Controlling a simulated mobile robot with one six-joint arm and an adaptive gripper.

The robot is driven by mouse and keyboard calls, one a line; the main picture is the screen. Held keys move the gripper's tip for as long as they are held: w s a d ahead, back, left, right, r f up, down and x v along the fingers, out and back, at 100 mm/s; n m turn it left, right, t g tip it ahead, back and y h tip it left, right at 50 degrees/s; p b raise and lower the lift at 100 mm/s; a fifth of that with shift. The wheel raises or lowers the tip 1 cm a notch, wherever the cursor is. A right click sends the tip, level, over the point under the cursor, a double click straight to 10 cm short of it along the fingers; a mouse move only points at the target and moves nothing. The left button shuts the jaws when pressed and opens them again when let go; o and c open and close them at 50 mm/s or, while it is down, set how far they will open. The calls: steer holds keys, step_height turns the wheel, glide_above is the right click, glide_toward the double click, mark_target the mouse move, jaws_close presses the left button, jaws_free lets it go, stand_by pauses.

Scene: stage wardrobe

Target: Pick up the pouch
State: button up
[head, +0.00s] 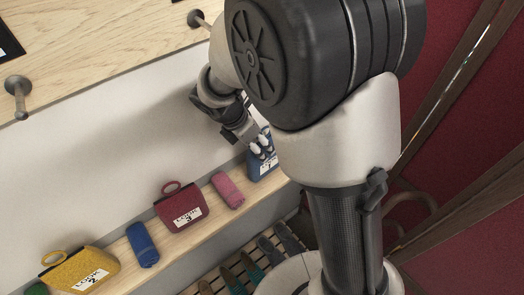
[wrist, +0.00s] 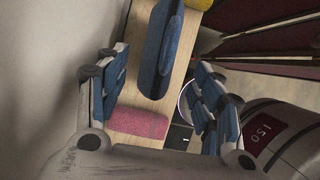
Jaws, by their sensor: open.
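Several pouches stand on a narrow wooden shelf; the task line does not say which one is meant. A blue pouch (head: 262,165) with a white label is partly covered by my gripper (head: 260,146) in the head view. In the wrist view the blue pouch (wrist: 160,48) stands upright ahead of my gripper (wrist: 162,62), between the lines of its spread fingers. The fingers are open with nothing held; I cannot tell whether they touch the pouch. A crimson pouch (head: 180,206) labelled LOOK 3 and a yellow pouch (head: 83,271) labelled LOOK 2 stand farther left.
A pink roll (head: 228,190) lies beside the blue pouch, also in the wrist view (wrist: 138,123). A blue roll (head: 142,245) lies between the crimson and yellow pouches. Pegs (head: 18,90) project from the wooden board above. Shoes (head: 250,267) sit on a slatted rack below the shelf (head: 205,215).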

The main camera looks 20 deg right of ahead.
steer(key=b+x, duration=0.1)
steer(key=x, duration=0.5)
steer(key=shift+w+f+b, duration=0.1)
steer(key=shift+f+b, duration=0.25)
steer(key=shift+b, duration=0.05)
steer(key=shift+r, duration=0.1)
steer(key=shift+c, duration=0.6)
steer(key=c, duration=1.1)
steer(key=shift+r, duration=0.1)
step_height(320, 180, up, 7)
steer(key=p, duration=0.2)
steer(key=shift+p, duration=0.35)
steer(key=s+d+b, duration=0.2)
steer(key=s, duration=0.4)
steer(key=s+d+b, duration=0.2)
steer(key=s+d, duration=0.1)
steer(key=s, duration=0.3)
steer(key=s+d+b, duration=0.2)
steer(key=s, duration=0.4)
steer(key=shift+s+d, duration=0.15)
steer(key=shift+d, duration=0.1)
